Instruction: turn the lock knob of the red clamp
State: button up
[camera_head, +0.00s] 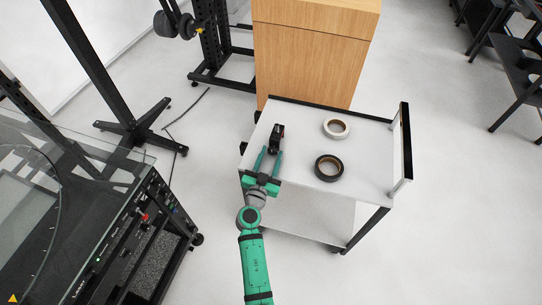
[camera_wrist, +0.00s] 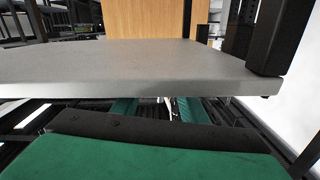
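A small, mostly black object with a little dark red (camera_head: 278,133) stands on the cart top in the head view. It may be the clamp; its knob is too small to make out. My gripper (camera_head: 270,152) is over the left part of the cart top. Its two teal fingers are apart, pointing at the object. The object is at the fingertips, nearer the right one; I cannot tell whether they touch. In the wrist view my gripper's fingers (camera_wrist: 155,110) show partly below a grey slab edge that hides their tips. The clamp is not visible there.
The white cart (camera_head: 305,207) carries a white tape roll (camera_head: 346,128) and a black tape roll (camera_head: 317,170). A wooden cabinet (camera_head: 310,50) stands behind it. A dark machine with a panel (camera_head: 135,235) is at left. Floor between is clear except a cable.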

jog(key=c, duration=0.7)
jog(key=shift+n, duration=1.6)
jog(key=o, duration=1.1)
jog(key=shift+s, duration=0.1)
jog(key=v, duration=1)
jog(key=shift+s, duration=0.4)
